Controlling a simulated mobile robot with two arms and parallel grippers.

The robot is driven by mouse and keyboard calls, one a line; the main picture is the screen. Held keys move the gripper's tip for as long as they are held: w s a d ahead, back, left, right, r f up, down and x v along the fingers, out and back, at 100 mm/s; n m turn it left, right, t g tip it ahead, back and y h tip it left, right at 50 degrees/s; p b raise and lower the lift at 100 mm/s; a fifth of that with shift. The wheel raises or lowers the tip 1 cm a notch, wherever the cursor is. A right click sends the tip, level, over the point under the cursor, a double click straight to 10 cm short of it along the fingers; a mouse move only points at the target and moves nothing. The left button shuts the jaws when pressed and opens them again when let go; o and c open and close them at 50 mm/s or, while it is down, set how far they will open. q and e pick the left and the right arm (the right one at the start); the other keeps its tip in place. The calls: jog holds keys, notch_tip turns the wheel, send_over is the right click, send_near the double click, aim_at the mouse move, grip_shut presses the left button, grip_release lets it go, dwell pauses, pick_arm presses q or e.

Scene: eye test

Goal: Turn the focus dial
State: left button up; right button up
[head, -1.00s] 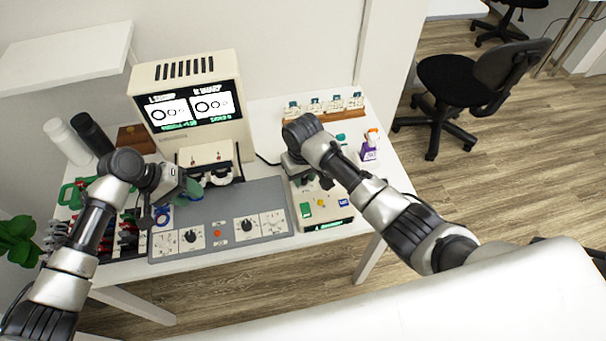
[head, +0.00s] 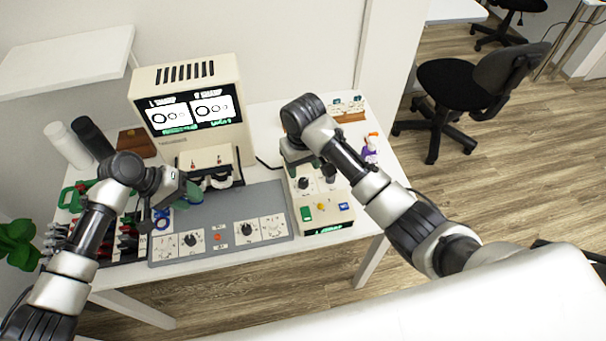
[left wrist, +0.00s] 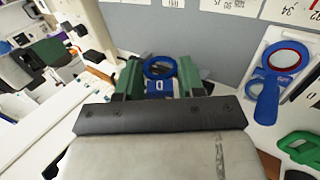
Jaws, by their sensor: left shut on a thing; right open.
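The grey control panel (head: 218,212) lies on the white table with two black dials, a left dial (head: 190,239) and a right dial (head: 247,228). Another dark dial (head: 303,183) is on the cream box (head: 325,212) at the right. I cannot read which one is the focus dial. My left gripper (head: 188,190) is shut on a blue ring-shaped lens (left wrist: 160,70) with a marked handle, above the panel's far left part. My right gripper (head: 313,163) is open above the far end of the cream box, near a dark knob (head: 328,172). Its fingers are partly hidden by the arm.
A screen unit (head: 192,105) stands behind the panel. A green tool (head: 75,192), tubes (head: 92,138) and a purple bottle (head: 370,150) stand around.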

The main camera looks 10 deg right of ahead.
jog(key=shift+r, duration=2.8)
notch_tip(320, 180, up, 12)
send_over(303, 181)
grip_shut()
dwell(1.2)
